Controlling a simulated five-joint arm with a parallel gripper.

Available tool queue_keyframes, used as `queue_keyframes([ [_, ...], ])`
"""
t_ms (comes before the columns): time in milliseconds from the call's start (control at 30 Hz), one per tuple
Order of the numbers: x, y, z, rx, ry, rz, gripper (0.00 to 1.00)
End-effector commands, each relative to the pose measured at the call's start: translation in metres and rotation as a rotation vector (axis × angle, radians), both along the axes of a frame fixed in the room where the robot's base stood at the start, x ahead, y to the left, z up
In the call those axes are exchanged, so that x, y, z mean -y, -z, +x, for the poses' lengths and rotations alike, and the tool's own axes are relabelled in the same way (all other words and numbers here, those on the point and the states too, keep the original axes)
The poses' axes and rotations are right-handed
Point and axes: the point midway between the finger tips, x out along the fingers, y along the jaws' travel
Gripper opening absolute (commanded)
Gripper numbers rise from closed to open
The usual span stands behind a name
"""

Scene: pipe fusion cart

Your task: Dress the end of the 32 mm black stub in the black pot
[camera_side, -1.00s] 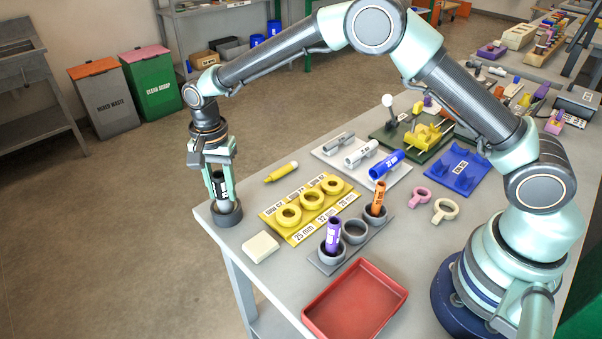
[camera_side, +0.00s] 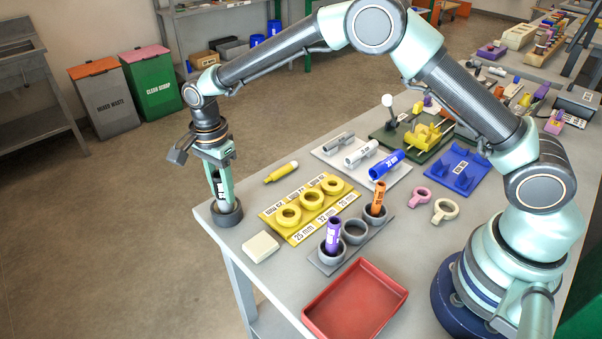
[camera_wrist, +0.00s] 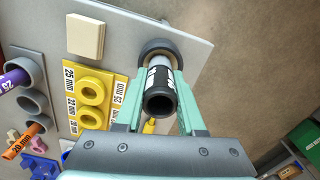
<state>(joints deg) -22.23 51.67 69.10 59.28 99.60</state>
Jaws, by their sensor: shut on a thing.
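The black stub (camera_side: 219,190) with a white label stands nearly upright, its lower end inside the mouth of the black pot (camera_side: 229,217) at the table's near-left corner. My gripper (camera_side: 218,182) points down and is shut on the stub above the pot. In the wrist view the open upper end of the stub (camera_wrist: 159,103) faces the camera between my two pale green fingers (camera_wrist: 157,88). The dark rim of the black pot (camera_wrist: 190,50) shows around its far end. How deep the lower end sits is hidden.
A cream block (camera_side: 261,247) and a yellow ring plate (camera_side: 290,232) lie right of the pot. A grey holder (camera_side: 328,262) carries purple and orange pieces. A red tray (camera_side: 355,300) lies in front. The table edge is close to the pot.

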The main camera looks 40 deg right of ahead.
Motion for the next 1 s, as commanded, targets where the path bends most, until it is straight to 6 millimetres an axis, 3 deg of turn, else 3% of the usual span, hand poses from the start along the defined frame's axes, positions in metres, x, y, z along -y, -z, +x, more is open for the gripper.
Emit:
queue_keyframes([
  [233, 0.0, -0.004, 0.0, -0.001, -0.003, 0.0, 0.0],
  [1000, 0.0, -0.058, 0.001, 0.003, -0.004, 0.001, 0.0],
])
